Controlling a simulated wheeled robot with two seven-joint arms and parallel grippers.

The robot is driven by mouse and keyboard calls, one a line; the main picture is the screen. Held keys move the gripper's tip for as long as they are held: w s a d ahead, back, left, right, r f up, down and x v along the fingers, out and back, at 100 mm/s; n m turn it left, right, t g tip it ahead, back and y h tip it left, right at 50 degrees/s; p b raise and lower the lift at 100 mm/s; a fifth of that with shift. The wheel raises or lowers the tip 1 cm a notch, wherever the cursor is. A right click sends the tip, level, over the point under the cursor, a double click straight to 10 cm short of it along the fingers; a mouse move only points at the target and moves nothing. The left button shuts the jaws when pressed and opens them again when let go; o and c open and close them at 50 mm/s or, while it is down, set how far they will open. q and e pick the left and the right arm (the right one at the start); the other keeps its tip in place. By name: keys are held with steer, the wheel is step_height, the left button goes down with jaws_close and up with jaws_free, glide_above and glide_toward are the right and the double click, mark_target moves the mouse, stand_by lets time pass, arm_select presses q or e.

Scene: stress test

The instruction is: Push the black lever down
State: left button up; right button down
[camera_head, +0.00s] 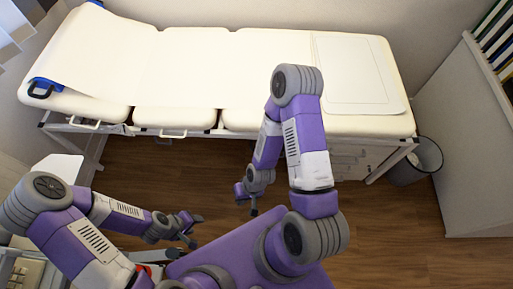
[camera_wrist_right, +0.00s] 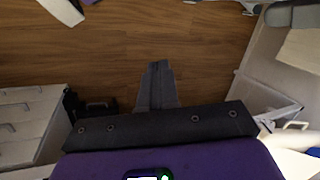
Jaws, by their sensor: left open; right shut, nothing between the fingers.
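I cannot make out the black lever with certainty. In the right wrist view a dark handle-like part (camera_wrist_right: 95,105) shows beside the drawers, partly hidden by my gripper's body. My right gripper (camera_head: 253,209) is in front of the bed, over the floor, shut and empty. Its closed fingers show in the right wrist view (camera_wrist_right: 157,85), touching nothing. My left gripper (camera_head: 194,231) is open and empty over the floor, further left.
White drawers (camera_head: 350,160) stand under the bed's right part, and show in the right wrist view (camera_wrist_right: 22,122). A waste bin (camera_head: 420,160) stands at the bed's right end. A shelf unit (camera_head: 470,130) is at the far right. Wooden floor (camera_head: 400,225) is clear before the bed.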

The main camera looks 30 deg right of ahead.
steer(key=w+d+f+m+h+b, duration=0.1)
steer(key=w+d+f+h+b, duration=0.1)
steer(key=w+d+f+b, duration=0.4)
steer(key=w+d+r+m+h+b, duration=0.2)
steer(key=w+d+b, duration=0.3)
steer(key=w+d, duration=0.8)
steer(key=w+h, duration=0.1)
steer(key=w, duration=0.2)
steer(key=shift+d+r+m+t, duration=0.3)
steer(key=shift+d+m, duration=0.05)
steer(key=shift+m, duration=0.05)
steer(key=shift+s+f, duration=0.1)
steer(key=f+b, duration=0.1)
steer(key=f, duration=0.3)
steer(key=w+f+b, duration=0.1)
steer(key=f+b, duration=0.1)
steer(key=f, duration=0.3)
steer(key=f+b, duration=0.2)
steer(key=f, duration=0.3)
steer(key=shift+w+d, duration=0.2)
steer(key=shift+d, duration=0.15)
